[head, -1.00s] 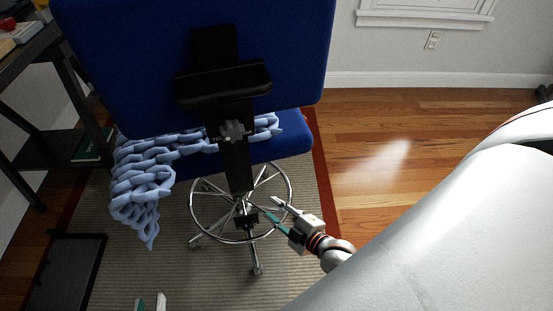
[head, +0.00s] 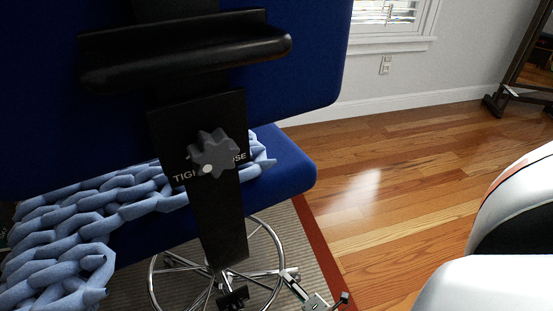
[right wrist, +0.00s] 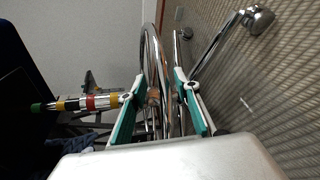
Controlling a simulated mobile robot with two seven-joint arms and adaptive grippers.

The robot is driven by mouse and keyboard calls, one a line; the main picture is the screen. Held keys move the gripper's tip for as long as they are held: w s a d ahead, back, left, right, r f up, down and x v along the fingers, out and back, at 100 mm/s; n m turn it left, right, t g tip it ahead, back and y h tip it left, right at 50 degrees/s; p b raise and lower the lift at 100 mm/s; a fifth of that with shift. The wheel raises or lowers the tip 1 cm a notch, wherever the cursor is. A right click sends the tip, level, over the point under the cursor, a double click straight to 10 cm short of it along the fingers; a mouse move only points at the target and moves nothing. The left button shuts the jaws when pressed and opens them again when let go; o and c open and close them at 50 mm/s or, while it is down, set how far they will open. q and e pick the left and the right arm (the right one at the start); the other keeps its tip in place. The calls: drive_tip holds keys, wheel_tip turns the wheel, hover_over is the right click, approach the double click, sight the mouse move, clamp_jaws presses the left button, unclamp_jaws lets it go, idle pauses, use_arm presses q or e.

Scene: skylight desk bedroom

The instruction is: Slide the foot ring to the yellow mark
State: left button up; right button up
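The chrome foot ring (head: 151,283) circles the column below the blue office chair's seat (head: 285,170). In the right wrist view the foot ring (right wrist: 150,45) passes between the two green-padded fingers of my right gripper (right wrist: 159,82). The fingers stand apart, with gaps beside the ring. My right gripper (head: 298,284) shows at the bottom of the head view, partly cut off. A rod with coloured bands, including a yellow band (right wrist: 117,100), lies left of the fingers in the wrist view; which band is the mark is unclear. My left gripper is out of view.
A dark knob (head: 213,152) labelled for tight and loose sits on the chair's back bracket (head: 200,110). A chunky blue knitted chain (head: 70,250) drapes over the seat. A chrome chair leg with caster (right wrist: 258,20) is near the right finger. Wooden floor (head: 390,200) is clear at right.

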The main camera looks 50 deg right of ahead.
sight(279, 270)
drive_tip(key=x, duration=0.1)
drive_tip(key=b+x, duration=0.1)
drive_tip(key=x, duration=0.2)
drive_tip(key=shift+w+f, duration=0.25)
drive_tip(key=shift+f, duration=0.15)
drive_tip(key=shift+w+d+b, duration=0.1)
drive_tip(key=shift+w+b, duration=0.2)
drive_tip(key=shift+w, duration=0.2)
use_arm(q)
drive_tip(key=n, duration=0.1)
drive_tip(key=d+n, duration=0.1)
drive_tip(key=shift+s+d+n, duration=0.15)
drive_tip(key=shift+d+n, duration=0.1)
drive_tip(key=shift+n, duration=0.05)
use_arm(e)
drive_tip(key=shift+r, duration=0.1)
drive_tip(key=shift+c, duration=0.4)
clamp_jaws()
